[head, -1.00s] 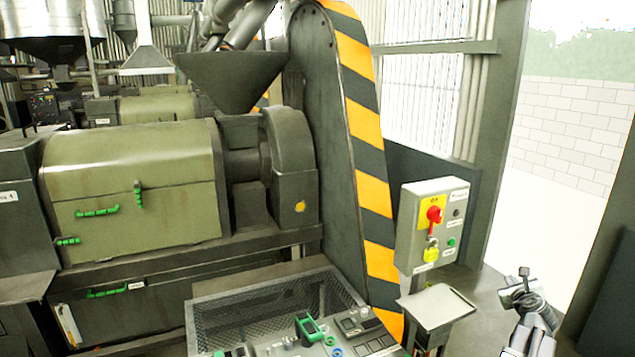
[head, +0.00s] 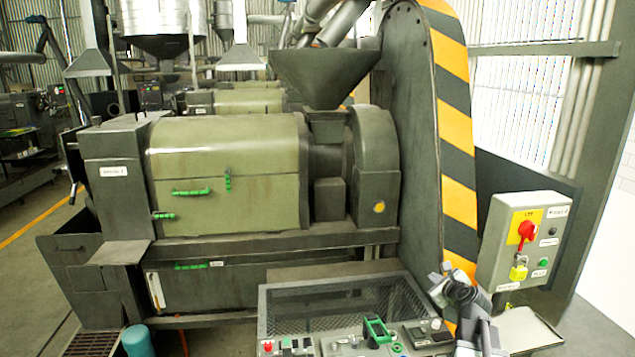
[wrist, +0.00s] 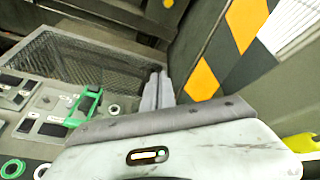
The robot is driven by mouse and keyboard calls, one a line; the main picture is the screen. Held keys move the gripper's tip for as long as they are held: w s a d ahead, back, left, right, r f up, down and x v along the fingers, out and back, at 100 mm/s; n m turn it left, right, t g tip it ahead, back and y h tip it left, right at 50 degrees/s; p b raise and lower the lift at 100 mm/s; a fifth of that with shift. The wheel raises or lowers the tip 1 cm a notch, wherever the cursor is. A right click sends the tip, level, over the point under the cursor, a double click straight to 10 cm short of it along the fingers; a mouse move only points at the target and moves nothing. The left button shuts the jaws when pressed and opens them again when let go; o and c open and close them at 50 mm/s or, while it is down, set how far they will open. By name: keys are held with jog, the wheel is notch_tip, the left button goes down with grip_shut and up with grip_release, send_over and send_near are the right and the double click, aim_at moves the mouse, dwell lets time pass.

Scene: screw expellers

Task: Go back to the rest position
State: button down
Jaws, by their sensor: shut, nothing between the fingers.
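My gripper (head: 447,268) is raised at the lower right of the head view, in front of the foot of the yellow-and-black striped housing and right of the control panel. In the wrist view its fingers (wrist: 158,88) are together with nothing held between them. They point toward the corner between the mesh guard and the striped housing. Whether the fingertips touch anything is not clear.
A control panel (head: 345,345) with a green-framed switch and a mesh guard (head: 340,305) stand at the front. A grey switch box (head: 522,240) with a red knob is to the right. The green press (head: 225,175) fills the middle. Open floor (head: 35,265) shows at left.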

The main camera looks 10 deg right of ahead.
jog(key=s+a+f+n+g+y, duration=0.1)
jog(key=a+f+n+g+y, duration=0.3)
jog(key=a, duration=0.7)
jog(key=s+a+f+n+h, duration=0.1)
jog(key=a+f+n, duration=0.2)
jog(key=a+n, duration=0.55)
jog(key=s+a+f+n+g+y, duration=0.1)
jog(key=a+f+n+g+y, duration=0.15)
jog(key=a, duration=1.15)
jog(key=s+f+n+g+h, duration=0.2)
jog(key=s+n+g, duration=0.1)
jog(key=s+n, duration=0.4)
jog(key=s+f+n+g+h, duration=0.1)
jog(key=s+f+n+g, duration=0.2)
jog(key=s+n, duration=0.5)
jog(key=shift+s+d+f+g+h+b, duration=0.15)
jog(key=shift+d+f+g+h+b, duration=0.15)
jog(key=shift+d+g+h+b, duration=0.1)
